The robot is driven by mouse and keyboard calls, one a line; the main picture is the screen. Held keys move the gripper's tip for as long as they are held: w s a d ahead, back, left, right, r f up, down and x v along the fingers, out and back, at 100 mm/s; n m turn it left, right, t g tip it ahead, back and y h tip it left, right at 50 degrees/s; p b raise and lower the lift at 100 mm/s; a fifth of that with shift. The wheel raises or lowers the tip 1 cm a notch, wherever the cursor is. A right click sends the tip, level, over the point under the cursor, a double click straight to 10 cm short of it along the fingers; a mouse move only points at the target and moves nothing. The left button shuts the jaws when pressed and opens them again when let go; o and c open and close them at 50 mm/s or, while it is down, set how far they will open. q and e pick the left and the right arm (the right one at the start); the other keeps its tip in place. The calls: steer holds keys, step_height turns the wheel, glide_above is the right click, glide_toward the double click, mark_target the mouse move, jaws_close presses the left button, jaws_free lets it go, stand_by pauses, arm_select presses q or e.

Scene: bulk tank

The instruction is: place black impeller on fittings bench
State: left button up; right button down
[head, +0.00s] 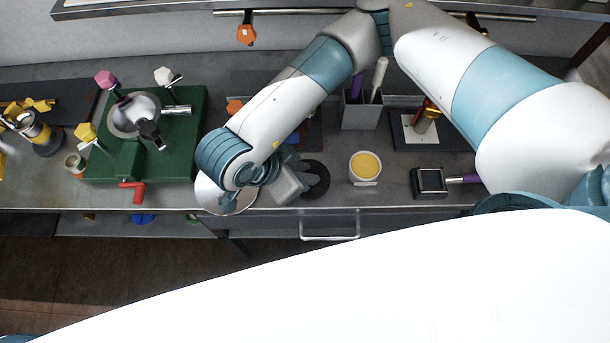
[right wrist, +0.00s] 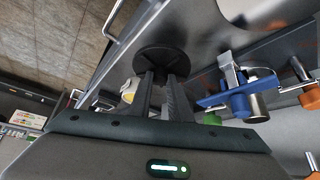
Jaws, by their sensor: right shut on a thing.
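The black impeller (head: 316,180), a dark round disc, is at the tip of my right gripper (head: 301,179) in the head view, over the front edge of the grey bench (head: 400,203). In the right wrist view the impeller (right wrist: 161,61) sits at the fingertips of my right gripper (right wrist: 162,78), which is shut on its hub. The hub is mostly hidden by the fingers. I cannot tell how high the impeller is above the bench top. My left gripper is not in view.
A white cup with yellow contents (head: 365,167) stands right of the impeller, then a black square block (head: 429,182). A grey holder (head: 361,111) is behind. A silver dish (head: 215,194) lies left, beside a green fixture (head: 188,140). A drawer handle (head: 329,237) juts below.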

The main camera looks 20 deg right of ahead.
step_height(320, 180, down, 3)
steer(key=shift+r+p, duration=0.2)
steer(key=shift+p, duration=0.4)
steer(key=shift+f, duration=0.35)
steer(key=shift+f, duration=0.15)
steer(key=c, duration=1.6)
jaws_free()
steer(key=shift+c, duration=0.2)
steer(key=shift+r, duration=0.2)
steer(key=shift+a, duration=0.1)
